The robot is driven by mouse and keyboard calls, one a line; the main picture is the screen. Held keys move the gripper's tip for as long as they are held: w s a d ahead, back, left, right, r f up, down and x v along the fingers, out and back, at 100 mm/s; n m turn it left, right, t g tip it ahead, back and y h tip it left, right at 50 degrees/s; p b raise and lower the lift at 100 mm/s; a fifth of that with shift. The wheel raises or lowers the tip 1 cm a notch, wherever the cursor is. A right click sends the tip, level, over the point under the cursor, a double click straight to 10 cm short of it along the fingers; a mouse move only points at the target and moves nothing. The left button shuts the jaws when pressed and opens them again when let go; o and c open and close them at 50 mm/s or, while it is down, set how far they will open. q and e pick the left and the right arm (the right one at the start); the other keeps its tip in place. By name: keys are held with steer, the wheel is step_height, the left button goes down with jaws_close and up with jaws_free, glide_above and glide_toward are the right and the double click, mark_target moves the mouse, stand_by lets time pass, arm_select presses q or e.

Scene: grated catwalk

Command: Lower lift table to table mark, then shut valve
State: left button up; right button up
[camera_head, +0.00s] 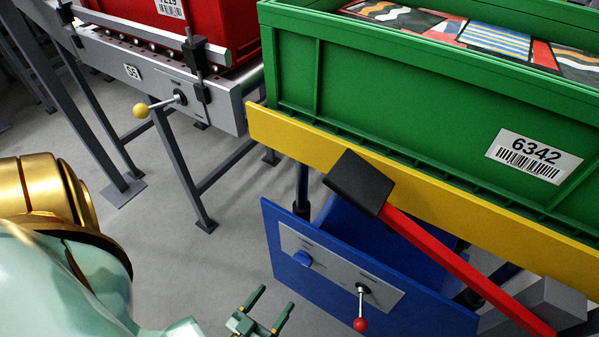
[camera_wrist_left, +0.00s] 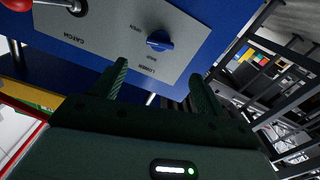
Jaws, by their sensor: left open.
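The lift table's yellow top (camera_head: 420,190) carries a green crate labelled 6342 (camera_head: 390,90). Below it hangs a blue panel (camera_head: 400,312) with a grey plate. On the plate's left is a blue valve knob (camera_head: 303,259), which also shows in the wrist view (camera_wrist_left: 160,40) near small lettering reading LOWER and OPEN. On its right is a lever with a red ball (camera_head: 360,324), near the word CATCH in the wrist view. My left gripper (camera_head: 276,297) is open and empty, just in front of the panel's lower left; the knob lies beyond its fingertips (camera_wrist_left: 157,70). I cannot make out the table mark.
A red bar with a black pad (camera_head: 358,183) slants across the table's front. At the upper left, a roller conveyor marked S5 (camera_head: 225,108) has a yellow-balled lever (camera_head: 141,110) and a red crate (camera_head: 225,25). Grey floor is open between their legs.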

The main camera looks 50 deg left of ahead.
mark_target(303, 259)
arm_select(q)
steer(key=b+x, duration=0.2)
steer(key=x, duration=1)
arm_select(e)
steer(key=w+a, duration=0.1)
steer(key=w+a+t+y, duration=0.1)
steer(key=w, duration=0.1)
steer(key=shift+a+r, duration=0.2)
steer(key=shift+r, duration=0.2)
arm_select(q)
steer(key=shift+d, duration=0.1)
steer(key=c, duration=1)
